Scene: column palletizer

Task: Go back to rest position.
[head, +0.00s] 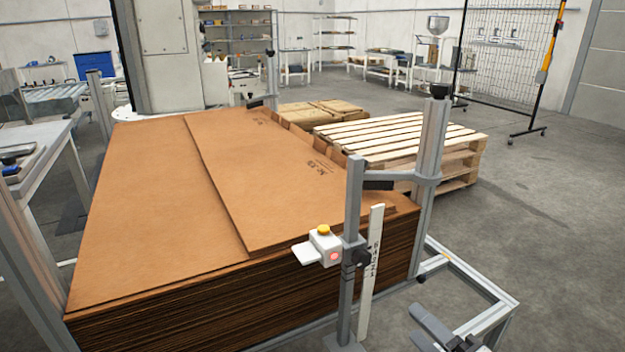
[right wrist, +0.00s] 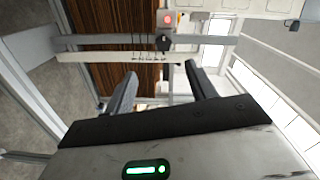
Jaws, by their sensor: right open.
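My right gripper (head: 447,334) shows only in part at the bottom right of the head view, beside the frame of the cardboard stack. In the right wrist view its two dark fingers (right wrist: 160,88) stand apart with nothing held between them. My left gripper is not in view. A tall stack of flat brown cardboard sheets (head: 150,200) fills the left and middle of the head view. The top sheet (head: 265,170) lies shifted to the right on those below.
A metal upright (head: 352,250) with a white and red sensor box (head: 324,245) and a white ruler (head: 372,260) stands before the stack. A metal floor frame (head: 465,272) runs beside my right gripper. Wooden pallets (head: 410,140) stand behind. Floor at right (head: 560,220) is clear.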

